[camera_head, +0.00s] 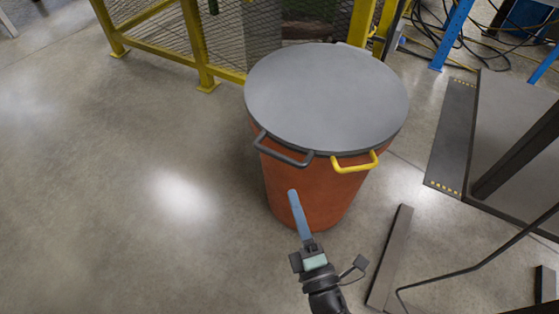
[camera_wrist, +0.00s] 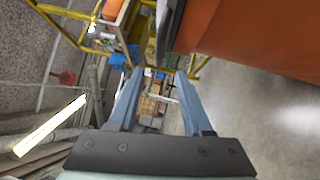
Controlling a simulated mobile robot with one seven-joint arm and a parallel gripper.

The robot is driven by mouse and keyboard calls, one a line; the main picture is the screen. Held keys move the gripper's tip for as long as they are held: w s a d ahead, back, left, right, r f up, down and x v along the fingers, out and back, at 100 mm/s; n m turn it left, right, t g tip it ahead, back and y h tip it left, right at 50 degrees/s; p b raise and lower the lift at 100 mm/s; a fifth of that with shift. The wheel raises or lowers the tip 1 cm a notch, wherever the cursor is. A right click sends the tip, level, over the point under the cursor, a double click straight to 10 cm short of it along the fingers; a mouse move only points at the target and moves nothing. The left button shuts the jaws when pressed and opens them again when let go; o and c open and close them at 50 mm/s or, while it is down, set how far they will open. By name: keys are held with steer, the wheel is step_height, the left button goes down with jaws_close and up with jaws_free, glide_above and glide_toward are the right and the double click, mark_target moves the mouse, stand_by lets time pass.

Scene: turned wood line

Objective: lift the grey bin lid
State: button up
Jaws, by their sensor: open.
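The grey bin lid (camera_head: 327,95) is round and lies flat on top of an orange-brown bin (camera_head: 310,190). A dark grey handle (camera_head: 283,152) and a yellow handle (camera_head: 355,164) stick out at its near edge. My gripper (camera_head: 294,200) is in front of the bin, below the handles, and apart from the lid. In the wrist view its two long blue fingers (camera_wrist: 157,85) are spread with nothing between them. The bin's orange side (camera_wrist: 265,35) fills the upper right of that view, with a dark rim edge (camera_wrist: 170,25) beside it.
A yellow mesh fence (camera_head: 205,45) stands close behind the bin. Blue posts (camera_head: 452,35) and loose cables (camera_head: 475,30) are at the upper right. A grey platform (camera_head: 515,130) and a bar on the floor (camera_head: 390,258) lie to the right. The floor at left is clear.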

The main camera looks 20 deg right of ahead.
mark_target(280, 155)
steer(key=w, duration=0.4)
steer(key=w+d+r+b, duration=0.1)
steer(key=w, duration=0.3)
steer(key=w+b, duration=0.1)
steer(key=w, duration=0.2)
steer(key=shift+w+d+r, duration=0.15)
steer(key=shift+w+r, duration=0.25)
jaws_close()
stand_by(0.8)
